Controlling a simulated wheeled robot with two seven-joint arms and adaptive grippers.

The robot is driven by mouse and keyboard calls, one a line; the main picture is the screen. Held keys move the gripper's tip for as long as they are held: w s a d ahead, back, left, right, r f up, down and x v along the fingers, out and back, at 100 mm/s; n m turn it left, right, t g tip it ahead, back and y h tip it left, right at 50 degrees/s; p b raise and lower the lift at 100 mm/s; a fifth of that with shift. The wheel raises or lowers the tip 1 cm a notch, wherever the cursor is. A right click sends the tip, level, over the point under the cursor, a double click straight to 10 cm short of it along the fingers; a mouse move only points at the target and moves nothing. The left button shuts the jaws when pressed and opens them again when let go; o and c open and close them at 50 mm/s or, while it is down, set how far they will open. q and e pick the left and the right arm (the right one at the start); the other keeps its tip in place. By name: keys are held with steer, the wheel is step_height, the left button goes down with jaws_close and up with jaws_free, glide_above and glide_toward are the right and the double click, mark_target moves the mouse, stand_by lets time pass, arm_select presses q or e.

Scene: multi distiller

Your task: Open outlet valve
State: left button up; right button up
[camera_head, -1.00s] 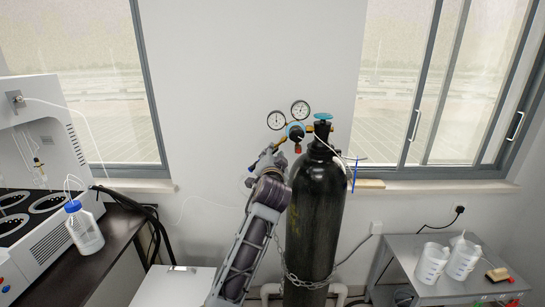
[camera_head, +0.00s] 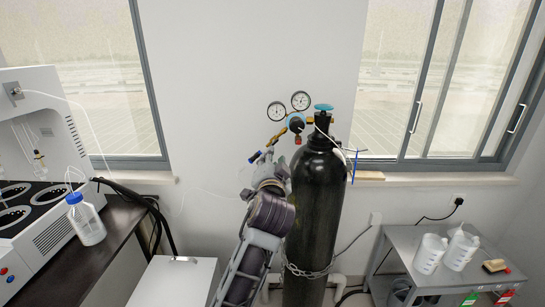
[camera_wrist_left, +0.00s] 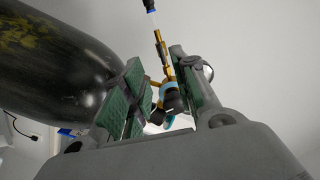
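A regulator (camera_head: 296,124) with two round gauges, a blue ring and a dark and red knob sits at the top of a black gas cylinder (camera_head: 314,215). Its brass outlet (camera_head: 277,136) slopes down left to a blue-tipped end. My left gripper (camera_head: 268,165) is just below this outlet in the head view, its fingertips hard to make out. In the left wrist view my left gripper (camera_wrist_left: 165,100) is open with green-padded fingers apart. The brass outlet (camera_wrist_left: 161,50) and blue ring (camera_wrist_left: 168,90) show in the gap, apparently beyond the fingers. My right gripper is out of view.
A blue handwheel (camera_head: 323,107) tops the cylinder. A chain (camera_head: 307,271) wraps its lower part. A dark bench with a blue-capped bottle (camera_head: 87,220) is left. A grey table (camera_head: 400,243) with white beakers (camera_head: 430,254) is right. The wall behind is clear.

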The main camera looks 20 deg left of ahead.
arm_select(q)
steer(key=shift+v, duration=1)
